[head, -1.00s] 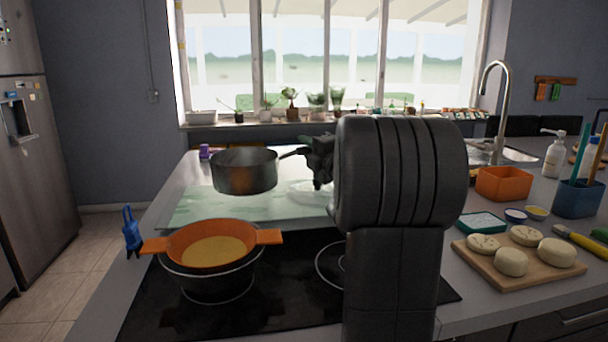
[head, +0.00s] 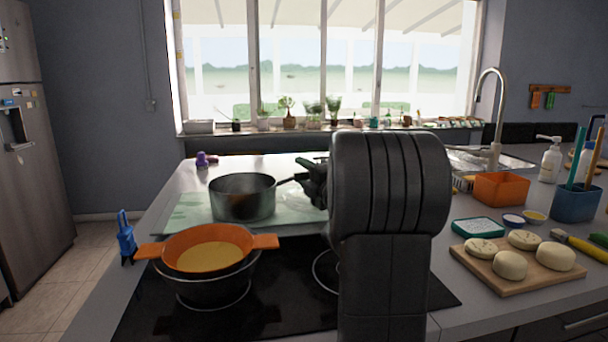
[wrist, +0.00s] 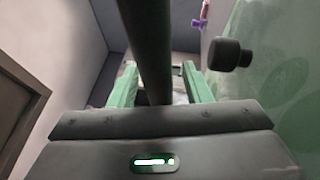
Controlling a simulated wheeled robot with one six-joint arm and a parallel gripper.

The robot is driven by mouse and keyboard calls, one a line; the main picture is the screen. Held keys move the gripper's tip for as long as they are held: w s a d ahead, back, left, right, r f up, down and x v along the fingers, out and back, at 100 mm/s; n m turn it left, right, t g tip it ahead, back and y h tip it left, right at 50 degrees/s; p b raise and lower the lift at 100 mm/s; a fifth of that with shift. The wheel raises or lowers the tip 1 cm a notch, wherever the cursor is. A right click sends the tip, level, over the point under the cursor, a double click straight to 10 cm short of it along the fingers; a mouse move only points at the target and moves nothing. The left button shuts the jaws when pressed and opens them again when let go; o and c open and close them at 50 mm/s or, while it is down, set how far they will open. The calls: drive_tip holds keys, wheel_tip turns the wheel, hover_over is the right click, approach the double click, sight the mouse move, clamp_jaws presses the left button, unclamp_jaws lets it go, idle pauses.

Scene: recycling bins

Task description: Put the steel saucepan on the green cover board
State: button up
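The steel saucepan (head: 243,200) is upright over the green cover board (head: 187,216), and its base appears to rest on it. Its handle (head: 288,180) points right toward my gripper (head: 306,177), partly hidden behind my arm. In the wrist view, the dark handle (wrist: 150,45) runs between the green fingers of my gripper (wrist: 160,80). A gap shows between the handle and the right finger, so the fingers look open around it. The board also fills the right of the wrist view (wrist: 280,85).
An orange pan (head: 210,248) sits in a dark pot on the black cooktop (head: 270,305), in front of the board. A blue object (head: 126,240) stands at the left counter edge. A dough board (head: 515,275) and orange bin (head: 500,188) are at right.

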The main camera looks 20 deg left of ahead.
drive_tip(key=shift+r, duration=0.1)
drive_tip(key=shift+r+p, duration=0.2)
drive_tip(key=shift+p, duration=0.1)
drive_tip(key=v, duration=1.2)
drive_tip(key=shift+f, duration=0.2)
drive_tip(key=x, duration=1.2)
drive_tip(key=shift+f+b, duration=0.1)
drive_tip(key=shift+b, duration=0.2)
drive_tip(key=shift+d, duration=0.1)
